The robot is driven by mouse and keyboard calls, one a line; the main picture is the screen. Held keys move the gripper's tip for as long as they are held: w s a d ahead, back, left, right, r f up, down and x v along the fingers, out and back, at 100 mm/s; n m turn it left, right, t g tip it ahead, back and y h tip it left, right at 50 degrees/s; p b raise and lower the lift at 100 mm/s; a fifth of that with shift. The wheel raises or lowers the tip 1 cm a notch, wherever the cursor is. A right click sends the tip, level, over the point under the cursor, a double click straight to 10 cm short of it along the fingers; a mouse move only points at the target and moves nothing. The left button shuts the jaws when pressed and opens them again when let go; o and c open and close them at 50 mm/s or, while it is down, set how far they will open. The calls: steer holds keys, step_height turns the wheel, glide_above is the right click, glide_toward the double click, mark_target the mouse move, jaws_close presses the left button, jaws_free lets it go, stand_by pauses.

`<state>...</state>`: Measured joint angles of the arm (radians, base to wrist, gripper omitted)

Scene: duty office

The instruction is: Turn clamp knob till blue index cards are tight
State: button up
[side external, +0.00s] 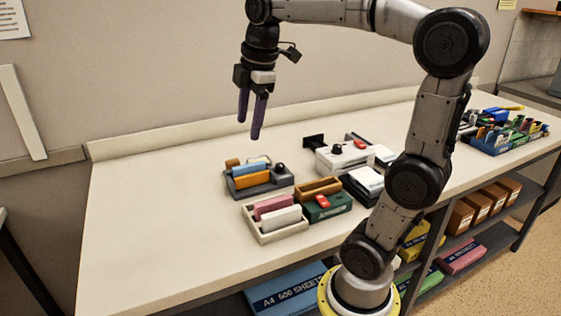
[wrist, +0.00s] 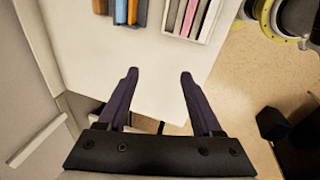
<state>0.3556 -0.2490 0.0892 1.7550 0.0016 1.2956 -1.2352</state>
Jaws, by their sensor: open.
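The blue index cards (side external: 249,168) stand in a dark grey holder (side external: 262,191), behind an orange block of cards. A dark round knob (side external: 280,168) sits at the holder's right end; it looks like the clamp knob. Whether the cards are tight cannot be told. My gripper (side external: 249,129) is open and empty, with purple fingers pointing down, above and behind the holder and clear of it. In the wrist view the fingers (wrist: 158,74) are spread apart with nothing between them. The blue cards (wrist: 121,10) show at the top edge there; the knob is not visible.
A pale tray (side external: 283,235) with pink and white blocks stands in front of the holder. A green box (side external: 327,210), a wooden tray (side external: 318,187) and a white device (side external: 340,160) stand to the right. The table's left part is clear.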

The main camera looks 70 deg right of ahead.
steer(key=w+d+f+g, duration=0.1)
steer(key=w+d+f, duration=0.1)
steer(key=d, duration=0.5)
steer(key=w+d+f+g, duration=0.1)
steer(key=w+d, duration=0.1)
steer(key=d, duration=0.5)
steer(key=m+y, duration=0.1)
steer(key=m, duration=0.2)
glide_above(281, 164)
step_height(281, 164, down, 6)
steer(key=shift+g, duration=0.4)
step_height(281, 164, down, 13)
steer(key=shift+a+f, duration=0.1)
steer(key=shift+a, duration=0.05)
jaws_close()
